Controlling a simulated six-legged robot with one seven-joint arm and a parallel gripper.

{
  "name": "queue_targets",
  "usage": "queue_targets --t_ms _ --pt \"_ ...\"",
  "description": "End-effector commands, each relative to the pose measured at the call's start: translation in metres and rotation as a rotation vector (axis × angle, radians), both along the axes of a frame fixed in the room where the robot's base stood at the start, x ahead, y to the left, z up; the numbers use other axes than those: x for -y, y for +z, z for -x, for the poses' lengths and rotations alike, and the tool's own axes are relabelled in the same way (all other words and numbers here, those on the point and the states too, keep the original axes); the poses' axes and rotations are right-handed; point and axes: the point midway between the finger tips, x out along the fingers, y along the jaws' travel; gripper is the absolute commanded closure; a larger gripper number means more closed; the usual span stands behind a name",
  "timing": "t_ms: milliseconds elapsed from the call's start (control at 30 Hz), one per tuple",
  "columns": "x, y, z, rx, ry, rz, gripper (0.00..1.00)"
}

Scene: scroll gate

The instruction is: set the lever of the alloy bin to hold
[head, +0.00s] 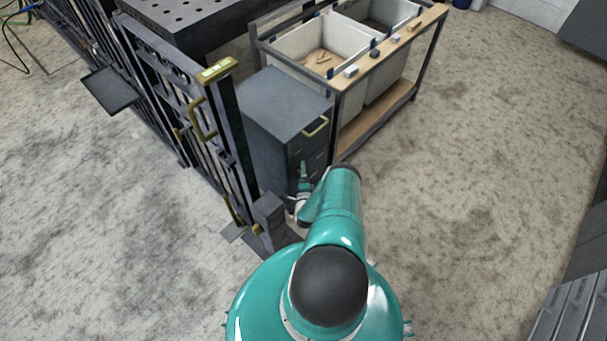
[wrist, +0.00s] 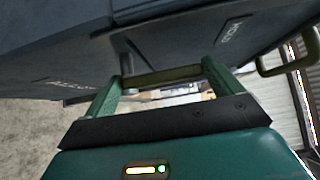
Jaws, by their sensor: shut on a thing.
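The alloy bin is a dark grey cabinet (head: 284,105) beside the gate, and its front fills the top of the wrist view (wrist: 60,55). A label that seems to read ALLOY (wrist: 72,84) is on the left of that front, and one that seems to read HOLD (wrist: 232,28) is on the right. My gripper (head: 303,172) is low at the cabinet's front. In the wrist view (wrist: 163,80) its green fingers are shut on a brass-coloured bar, the lever (wrist: 165,75), joined to the front by a short dark stem. The lever is hidden in the head view. I cannot tell its setting.
A brass drawer handle (head: 317,127) sits higher on the cabinet and shows at right in the wrist view (wrist: 287,55). A dark barred gate (head: 190,110) with brass handles stands close on the left. A framed cart (head: 372,70) holds pale bins behind. Floor (head: 450,180) is clear to the right.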

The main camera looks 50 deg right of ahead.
Motion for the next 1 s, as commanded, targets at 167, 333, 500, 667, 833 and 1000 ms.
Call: queue_targets --t_ms 167,333,500,667,833,1000 --pt "-0.0006 0.0004 -0.0002 0.002 -0.001 0.02 0.49" --pt "-0.0007 0.0004 0.0001 0.001 -0.002 0.022 0.49" --pt "-0.0014 0.0004 0.0002 -0.001 -0.002 0.023 0.49" --pt "-0.0015 0.0002 0.0001 -0.001 -0.002 0.022 0.0" --pt "-0.0011 0.0001 0.0006 0.0 -0.003 0.015 0.0" --pt "0.0012 0.0011 0.0016 0.003 -0.005 -0.031 0.0"
